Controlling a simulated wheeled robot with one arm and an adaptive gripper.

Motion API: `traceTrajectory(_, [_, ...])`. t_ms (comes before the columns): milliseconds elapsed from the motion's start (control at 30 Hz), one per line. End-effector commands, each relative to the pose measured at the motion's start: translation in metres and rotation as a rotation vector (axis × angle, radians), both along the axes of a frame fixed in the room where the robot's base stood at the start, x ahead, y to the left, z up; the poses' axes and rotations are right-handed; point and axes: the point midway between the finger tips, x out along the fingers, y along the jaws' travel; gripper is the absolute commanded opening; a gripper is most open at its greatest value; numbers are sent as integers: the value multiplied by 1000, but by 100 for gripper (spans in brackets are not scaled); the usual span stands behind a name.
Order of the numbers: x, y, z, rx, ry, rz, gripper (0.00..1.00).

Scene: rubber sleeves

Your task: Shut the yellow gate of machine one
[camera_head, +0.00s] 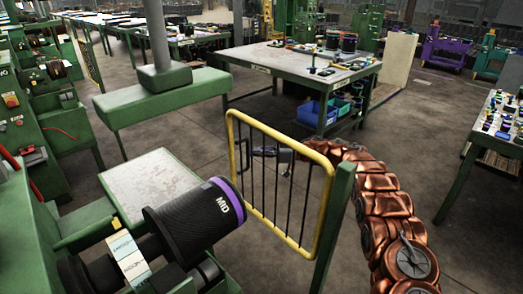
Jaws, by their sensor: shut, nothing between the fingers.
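The yellow gate (281,129), a yellow tube frame with dark upright bars, stands in the middle of the head view. Its right side is at a green post (335,225); its left side stands just behind the black roller (192,222) marked MID. The roller belongs to the green machine at the lower left. My copper-coloured arm reaches in from the right, behind the post and the gate's top right corner. My gripper (263,151) shows through the bars, on the far side of the gate. It is shut and empty. Whether it touches the bars I cannot tell.
A green bench (165,100) stands behind the machine. A worktable (285,60) with blue bins (318,113) under it stands beyond the gate. Another table (500,125) is at the right edge. The floor (425,125) between the tables is clear.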

Motion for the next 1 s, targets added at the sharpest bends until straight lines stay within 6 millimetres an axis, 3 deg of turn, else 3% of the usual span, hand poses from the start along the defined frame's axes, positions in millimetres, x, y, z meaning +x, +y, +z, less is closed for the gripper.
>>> traceTrajectory(767, [-12, 17, 0, 0, 0, 67, 0])
traceTrajectory(1000, [-12, -4, 1, 1, 0, 65, 0])
